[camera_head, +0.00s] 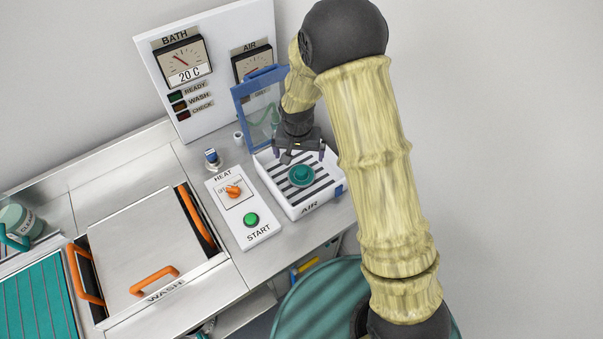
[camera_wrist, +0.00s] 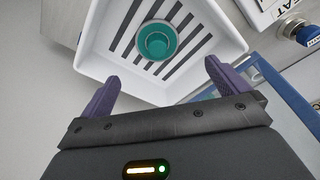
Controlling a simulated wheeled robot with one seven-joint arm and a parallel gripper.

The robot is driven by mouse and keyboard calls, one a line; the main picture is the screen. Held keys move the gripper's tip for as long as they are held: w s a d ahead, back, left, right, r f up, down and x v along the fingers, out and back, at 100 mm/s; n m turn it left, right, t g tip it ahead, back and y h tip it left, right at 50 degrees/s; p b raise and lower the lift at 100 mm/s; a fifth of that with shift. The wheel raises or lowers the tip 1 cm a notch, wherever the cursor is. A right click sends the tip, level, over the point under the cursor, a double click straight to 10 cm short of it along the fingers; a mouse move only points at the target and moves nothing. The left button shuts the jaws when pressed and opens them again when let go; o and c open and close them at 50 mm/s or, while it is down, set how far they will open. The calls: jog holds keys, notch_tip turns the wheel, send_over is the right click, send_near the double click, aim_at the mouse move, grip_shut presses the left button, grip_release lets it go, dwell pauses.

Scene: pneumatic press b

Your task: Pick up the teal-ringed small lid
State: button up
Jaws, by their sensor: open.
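A round teal piece, which looks like the teal-ringed small lid (camera_head: 301,175), sits on the dark-slatted top of the white AIR tray. In the wrist view the lid (camera_wrist: 157,41) shows as a teal ring with a raised round middle. My gripper (camera_head: 299,154) is open and empty, just behind and above the lid in the head view. In the wrist view its two purple fingers (camera_wrist: 160,75) are spread wide, with the lid beyond the tips and between them. They do not appear to touch it.
The AIR tray (camera_head: 323,197) has raised white walls. A blue-framed clear panel (camera_head: 242,107) stands close behind my gripper. The HEAT/START panel (camera_head: 249,230) is left of the tray, with a blue-topped knob (camera_head: 211,156) behind it. The WASH basin (camera_head: 140,235) is farther left.

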aim_at(301, 170)
jog(key=shift+w+d+f+p, duration=0.1)
jog(key=shift+w+f+p, duration=0.1)
jog(key=shift+f, duration=0.9)
jog(key=shift+w+a+f+p, duration=0.1)
jog(key=shift+w+f+p, duration=0.05)
jog(key=shift+f, duration=1)
jog(key=shift+w+d+f+p, duration=0.1)
jog(key=shift+w+f+p, duration=0.1)
jog(key=shift+f, duration=0.9)
jog(key=shift+f, duration=0.1)
jog(key=shift+w+d+f+p, duration=0.1)
jog(key=shift+d+f+p, duration=0.05)
jog(key=shift+f+p, duration=0.4)
jog(key=shift+w+d+f+p, duration=0.1)
jog(key=shift+w+f+p, duration=0.15)
jog(key=shift+f, duration=0.75)
jog(key=shift+w+d+f+p, duration=0.1)
jog(key=shift+f+p, duration=0.15)
jog(key=shift+f, duration=0.7)
jog(key=c, duration=1)
jog(key=shift+a+r, duration=0.1)
notch_tip(301, 170, up, 10)
jog(key=shift+f+b, duration=0.1)
jog(key=shift+b, duration=1.05)
